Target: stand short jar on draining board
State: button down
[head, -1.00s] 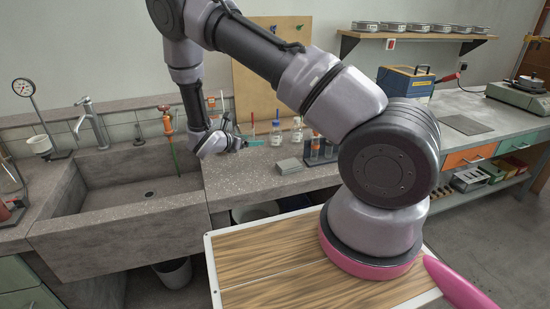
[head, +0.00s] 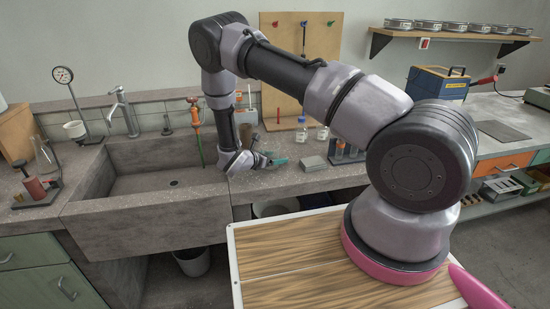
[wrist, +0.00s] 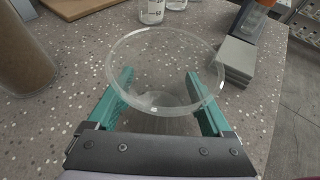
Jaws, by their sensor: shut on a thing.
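A clear short jar (wrist: 165,50) with a wide round rim is upright between the teal fingers of my gripper (wrist: 165,100) in the wrist view. The fingers are shut on its sides. In the head view my gripper (head: 274,161) is low over the speckled bench (head: 245,187), right of the sink; the jar is hard to make out there. I cannot tell whether the jar's base touches the bench. No separate draining board stands out; the speckled surface beside the sink may be it.
A stack of grey slabs (wrist: 237,58) lies close right of the jar, with a tube rack (head: 347,153) beyond. A brown cylinder (wrist: 22,50) is at left. White-labelled bottles (wrist: 152,10) stand behind. The sink (head: 160,205) is left of my gripper.

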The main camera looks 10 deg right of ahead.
grip_release()
jog(key=shift+f, duration=0.1)
